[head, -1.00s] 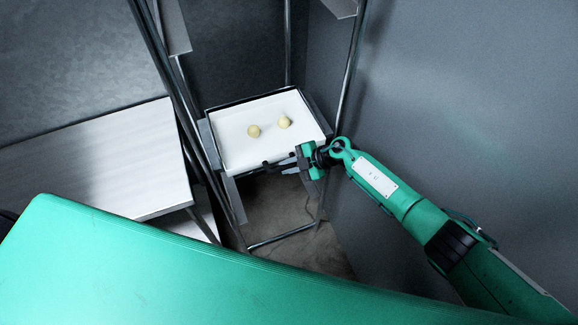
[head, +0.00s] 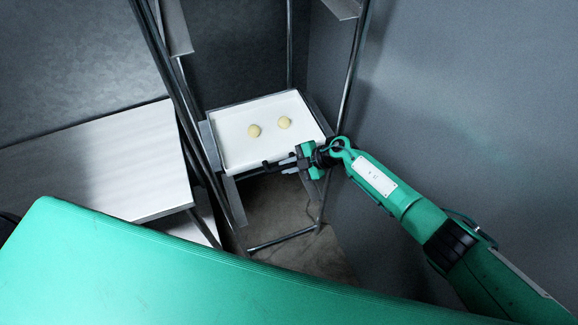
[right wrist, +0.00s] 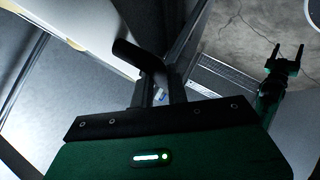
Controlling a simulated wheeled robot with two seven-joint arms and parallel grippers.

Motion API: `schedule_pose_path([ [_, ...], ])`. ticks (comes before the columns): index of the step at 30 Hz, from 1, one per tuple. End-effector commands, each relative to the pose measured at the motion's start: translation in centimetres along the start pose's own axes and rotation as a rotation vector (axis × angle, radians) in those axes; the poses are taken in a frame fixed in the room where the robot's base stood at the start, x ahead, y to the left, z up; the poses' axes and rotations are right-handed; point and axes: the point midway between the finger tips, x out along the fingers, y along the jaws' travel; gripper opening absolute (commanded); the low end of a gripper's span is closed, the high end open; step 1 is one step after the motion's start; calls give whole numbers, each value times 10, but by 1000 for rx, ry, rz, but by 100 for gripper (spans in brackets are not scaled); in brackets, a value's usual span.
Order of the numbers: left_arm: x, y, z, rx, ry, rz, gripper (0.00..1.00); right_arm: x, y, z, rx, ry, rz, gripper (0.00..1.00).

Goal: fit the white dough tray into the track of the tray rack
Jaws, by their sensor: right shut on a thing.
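The white dough tray (head: 245,149) holds two pale dough balls, a left one (head: 254,131) and a right one (head: 284,122). It lies between the side rails of the tray rack (head: 211,145) in the head view. Whether its edges sit inside the track is too small to tell. My right gripper (head: 272,166) is at the tray's near edge, shut on it. In the right wrist view its dark fingers show below a pale edge, probably the tray's; the contact is partly hidden. My left gripper (right wrist: 288,49) shows there at upper right, open and empty, away from the tray.
A pale metal table (head: 95,170) stands left of the rack. The rack's metal posts (head: 351,75) rise around the tray. A grey wall (head: 470,120) is close on the right. Below the tray, the floor (head: 275,210) is open.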

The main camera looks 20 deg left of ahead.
Motion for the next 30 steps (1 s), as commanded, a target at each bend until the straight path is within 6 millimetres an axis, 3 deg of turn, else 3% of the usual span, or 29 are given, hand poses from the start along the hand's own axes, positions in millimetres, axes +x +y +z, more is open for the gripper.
schedule_pose_path([
  [22,1,0,0,0,0,0,63,1,4,2,-1,-2,2,0],
  [23,1,0,0,0,0,0,63,1,4,2,-1,-2,3,21],
  [26,1,0,0,0,0,0,63,1,4,2,-1,-2,2,41],
  [30,1,0,0,0,0,0,63,1,4,2,-1,-1,1,41],
])
